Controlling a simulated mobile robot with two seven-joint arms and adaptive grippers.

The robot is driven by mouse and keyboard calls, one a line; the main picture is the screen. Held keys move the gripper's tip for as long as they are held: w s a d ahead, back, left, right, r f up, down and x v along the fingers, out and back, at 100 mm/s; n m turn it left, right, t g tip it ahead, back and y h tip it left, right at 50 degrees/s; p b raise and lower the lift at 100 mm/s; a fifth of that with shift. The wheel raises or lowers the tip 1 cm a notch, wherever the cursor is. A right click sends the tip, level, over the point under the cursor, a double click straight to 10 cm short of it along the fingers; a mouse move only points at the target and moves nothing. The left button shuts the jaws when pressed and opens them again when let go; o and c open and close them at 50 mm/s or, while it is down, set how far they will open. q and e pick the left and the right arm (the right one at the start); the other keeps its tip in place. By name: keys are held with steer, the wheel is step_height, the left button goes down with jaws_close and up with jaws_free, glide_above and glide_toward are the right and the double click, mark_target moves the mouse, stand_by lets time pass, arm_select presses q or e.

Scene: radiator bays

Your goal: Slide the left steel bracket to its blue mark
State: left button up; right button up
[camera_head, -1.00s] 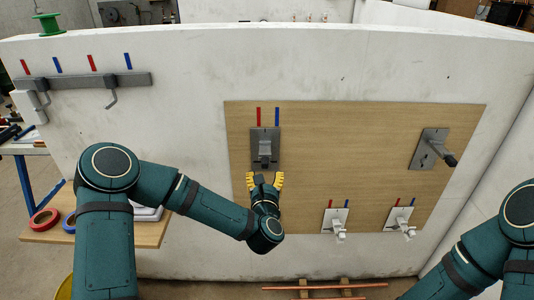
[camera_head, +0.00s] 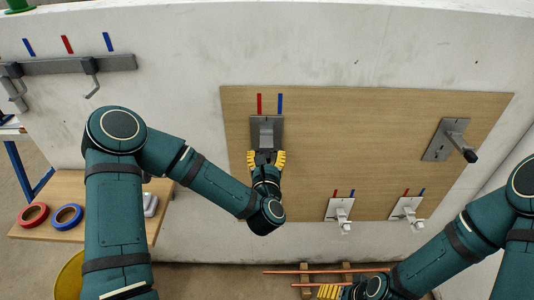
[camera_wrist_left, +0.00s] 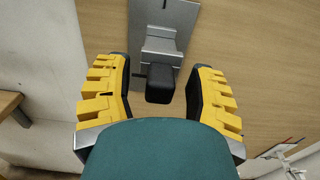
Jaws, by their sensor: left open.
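The left steel bracket (camera_head: 14,86) hangs on a grey rail (camera_head: 65,65) at the upper left of the head view, partly cut by the frame edge. A blue mark (camera_head: 28,47) is on the wall above the rail, right of this bracket. A second steel bracket (camera_head: 92,78) hangs farther right. My left gripper (camera_head: 266,160) is away from the rail, at a grey lever plate (camera_head: 266,128) on the wooden board. Its open fingers stand either side of a dark knob (camera_wrist_left: 160,83), without visible grip. My right gripper (camera_head: 330,291) shows only partly at the bottom edge.
The wooden board (camera_head: 350,130) also carries a lever plate (camera_head: 445,140) at right and two white valves (camera_head: 340,212) below. A wooden table (camera_head: 100,190) with red tape (camera_head: 33,215) and blue tape (camera_head: 67,216) stands lower left. Copper pipes (camera_head: 290,271) lie at the bottom.

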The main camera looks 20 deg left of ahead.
arm_select(q)
steer(key=shift+o, duration=0.2)
steer(key=shift+s, duration=0.1)
jaws_close()
steer(key=shift+d, duration=0.1)
steer(key=d, duration=0.1)
steer(key=w+d+b, duration=0.1)
steer(key=d, duration=0.1)
steer(key=shift+w+d+r+b, duration=0.1)
steer(key=shift+d+b, duration=0.2)
steer(key=shift+c, duration=0.2)
jaws_free()
